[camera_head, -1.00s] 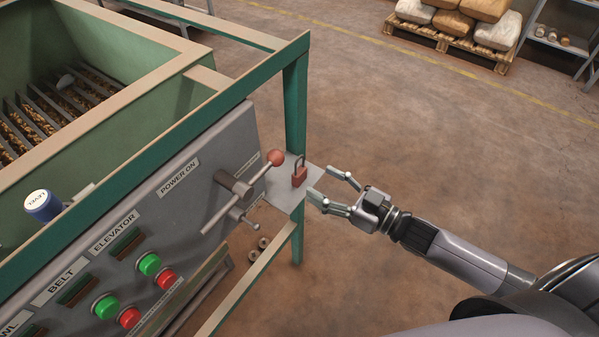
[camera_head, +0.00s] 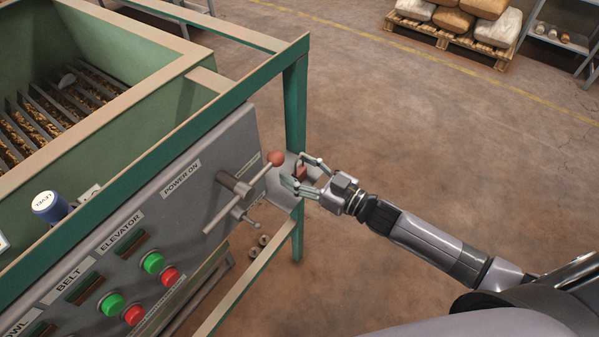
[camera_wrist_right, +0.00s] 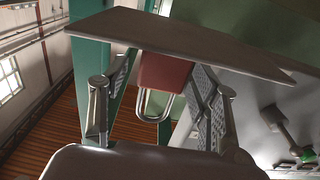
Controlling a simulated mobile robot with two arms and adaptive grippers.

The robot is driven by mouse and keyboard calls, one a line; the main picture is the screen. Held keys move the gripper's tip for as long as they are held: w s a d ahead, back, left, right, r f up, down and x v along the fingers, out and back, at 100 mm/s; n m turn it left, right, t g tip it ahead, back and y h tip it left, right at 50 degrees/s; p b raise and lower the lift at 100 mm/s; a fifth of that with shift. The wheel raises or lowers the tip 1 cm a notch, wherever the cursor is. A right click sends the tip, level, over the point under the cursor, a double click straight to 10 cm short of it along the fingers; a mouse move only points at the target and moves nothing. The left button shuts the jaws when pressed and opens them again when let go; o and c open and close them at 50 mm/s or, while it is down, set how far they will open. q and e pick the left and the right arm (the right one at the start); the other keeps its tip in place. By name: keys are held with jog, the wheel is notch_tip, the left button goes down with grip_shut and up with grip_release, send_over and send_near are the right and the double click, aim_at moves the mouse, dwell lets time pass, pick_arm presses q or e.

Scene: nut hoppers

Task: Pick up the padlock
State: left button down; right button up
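The red padlock (camera_head: 301,171) stands on a small grey shelf (camera_head: 284,199) at the corner of the green machine frame, partly hidden by my right gripper in the head view. My right gripper (camera_head: 299,173) is open, with one finger on each side of the padlock. The right wrist view shows the padlock's red body (camera_wrist_right: 163,74) and metal shackle between the fingers (camera_wrist_right: 163,82), with the shelf (camera_wrist_right: 180,40) beyond. Gaps seem to show between the padlock and both fingers. My left gripper is not in view.
A control panel (camera_head: 150,210) with a lever (camera_head: 275,158) and several red and green buttons stands left of the shelf. A green post (camera_head: 295,110) rises just behind the padlock. The floor to the right is clear up to a pallet of sacks (camera_head: 450,38).

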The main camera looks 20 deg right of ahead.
jog(key=c, duration=1.2)
notch_tip(320, 180, up, 20)
jog(key=shift+p, duration=0.3)
